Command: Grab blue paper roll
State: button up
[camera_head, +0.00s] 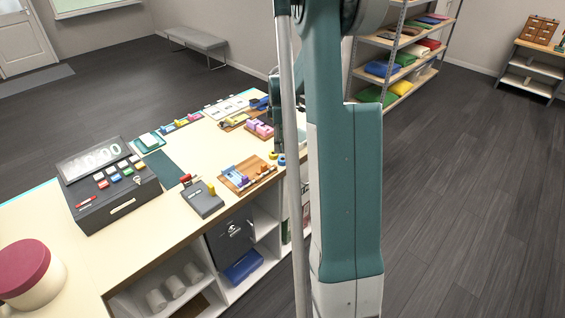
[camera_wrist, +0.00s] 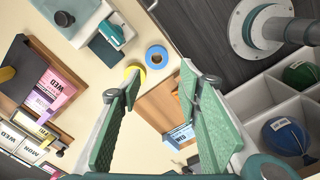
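The blue roll appears beyond the fingertips, not touched. In the head view my arm hides most of the gripper area.
The cream counter (camera_head: 228,145) carries a wooden tray (camera_head: 247,180), a dark device (camera_head: 203,199) and a cash register (camera_head: 108,190). In the wrist view, labelled cards (camera_wrist: 60,88) lie left and open cubbies with a blue bundle (camera_wrist: 284,135) lie right. Dark floor surrounds the counter.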

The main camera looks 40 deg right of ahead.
aim_at(283, 159)
jog(key=shift+s+d+f, duration=0.1)
jog(key=shift+d+f, duration=0.6)
jog(key=shift+d, duration=0.05)
jog(key=shift+f, duration=1.3)
jog(key=shift+f, duration=0.15)
jog(key=shift+a+f, duration=0.1)
jog(key=shift+f, duration=2.35)
jog(key=c, duration=0.6)
